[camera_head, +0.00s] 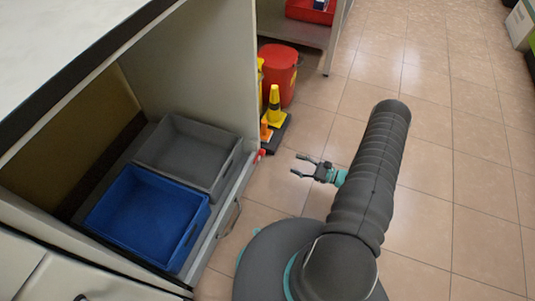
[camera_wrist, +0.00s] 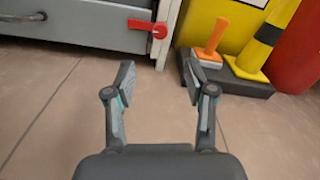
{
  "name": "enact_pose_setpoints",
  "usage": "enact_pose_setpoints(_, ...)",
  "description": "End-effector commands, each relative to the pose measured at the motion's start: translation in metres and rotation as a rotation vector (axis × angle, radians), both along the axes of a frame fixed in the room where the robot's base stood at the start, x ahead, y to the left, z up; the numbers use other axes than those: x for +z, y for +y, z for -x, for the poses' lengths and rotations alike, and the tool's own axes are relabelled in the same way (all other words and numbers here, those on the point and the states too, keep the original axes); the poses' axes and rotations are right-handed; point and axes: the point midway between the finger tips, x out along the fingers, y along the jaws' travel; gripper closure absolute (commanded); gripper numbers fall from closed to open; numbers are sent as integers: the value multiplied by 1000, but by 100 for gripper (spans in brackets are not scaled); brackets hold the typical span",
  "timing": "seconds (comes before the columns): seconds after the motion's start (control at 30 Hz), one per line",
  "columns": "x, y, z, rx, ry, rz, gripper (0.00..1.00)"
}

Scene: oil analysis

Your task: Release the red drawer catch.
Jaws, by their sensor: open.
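The red drawer catch (camera_wrist: 159,30) sits at the right end of the grey drawer front (camera_wrist: 95,22), on the cabinet's edge post. In the head view the catch (camera_head: 259,155) is a small red piece at the drawer's far front corner. My gripper (camera_head: 298,165) is open and empty, a short way out from the catch over the floor. In the wrist view my gripper (camera_wrist: 157,75) has its two fingers spread, with the catch ahead between them and apart from both. The drawer handle (camera_wrist: 22,16) shows at the upper left.
The open cabinet holds a blue bin (camera_head: 150,212) and a grey bin (camera_head: 185,150). Tiled floor (camera_head: 440,215) is clear on the right.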

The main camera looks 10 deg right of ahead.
Motion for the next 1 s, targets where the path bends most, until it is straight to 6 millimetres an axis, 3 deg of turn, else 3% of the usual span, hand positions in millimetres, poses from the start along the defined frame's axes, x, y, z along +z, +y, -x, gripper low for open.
enact_pose_setpoints(0.27, -10, 10, -5, -27, 6, -15, 46)
enact_pose_setpoints(0.8, -9, 86, -63, -24, 5, -15, 46)
enact_pose_setpoints(1.0, -9, 102, -77, -26, 5, -14, 46)
